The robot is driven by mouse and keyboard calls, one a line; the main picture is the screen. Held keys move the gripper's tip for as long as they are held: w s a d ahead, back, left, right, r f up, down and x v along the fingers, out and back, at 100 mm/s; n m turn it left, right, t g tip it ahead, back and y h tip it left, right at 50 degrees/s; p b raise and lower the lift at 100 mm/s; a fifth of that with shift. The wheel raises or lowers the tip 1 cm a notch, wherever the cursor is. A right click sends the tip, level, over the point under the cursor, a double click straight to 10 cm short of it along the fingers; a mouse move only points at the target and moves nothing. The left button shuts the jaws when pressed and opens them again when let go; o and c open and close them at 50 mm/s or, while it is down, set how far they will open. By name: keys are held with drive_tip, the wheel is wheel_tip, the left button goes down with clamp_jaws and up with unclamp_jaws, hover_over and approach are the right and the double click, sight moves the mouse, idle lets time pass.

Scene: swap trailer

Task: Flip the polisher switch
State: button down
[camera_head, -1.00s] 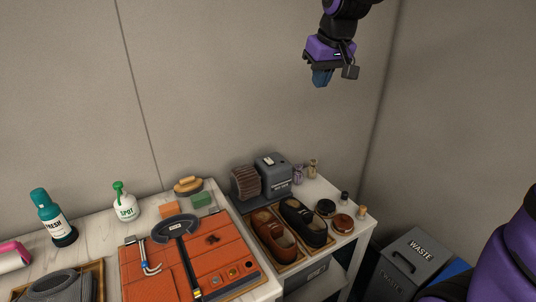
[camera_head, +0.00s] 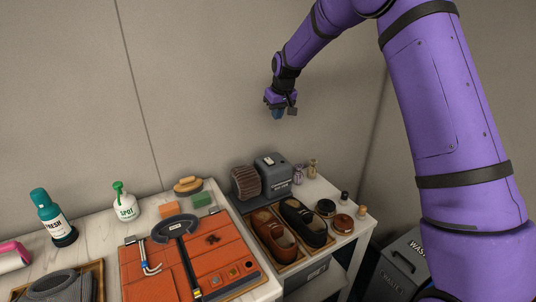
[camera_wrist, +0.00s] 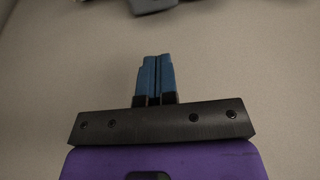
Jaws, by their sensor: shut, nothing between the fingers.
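The polisher is a dark grey box (camera_head: 274,176) with a brown striped brush roller (camera_head: 246,182) on its left side. It stands at the back of the right-hand table against the wall. A small light switch (camera_head: 270,162) shows on its top; its position is too small to tell. My gripper (camera_head: 278,114) has blue fingers and hangs in the air above the polisher, well clear of it. In the wrist view its fingers (camera_wrist: 155,75) are shut together and empty. A grey edge at the top of the wrist view (camera_wrist: 153,5) is only partly seen.
Brown and black shoes (camera_head: 275,236) sit on a tray in front of the polisher. Small tins (camera_head: 342,223) and bottles (camera_head: 312,168) stand to its right. An orange mat with tools (camera_head: 215,252) lies left. A waste bin (camera_head: 405,262) is at lower right.

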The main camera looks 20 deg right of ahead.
hover_over(267, 158)
drive_tip(key=s, duration=0.4)
wheel_tip(267, 158, down, 6)
drive_tip(key=f, duration=0.1)
drive_tip(key=shift+w+d+r, duration=0.2)
drive_tip(key=shift+d+r, duration=0.1)
drive_tip(key=shift+d, duration=0.15)
drive_tip(key=shift+f, duration=0.1)
drive_tip(key=x, duration=0.8)
drive_tip(key=s+x, duration=0.1)
drive_tip(key=x, duration=0.3)
drive_tip(key=shift+f, duration=0.4)
drive_tip(key=shift+w+f, duration=0.1)
drive_tip(key=shift+f, duration=0.5)
drive_tip(key=shift+f, duration=0.1)
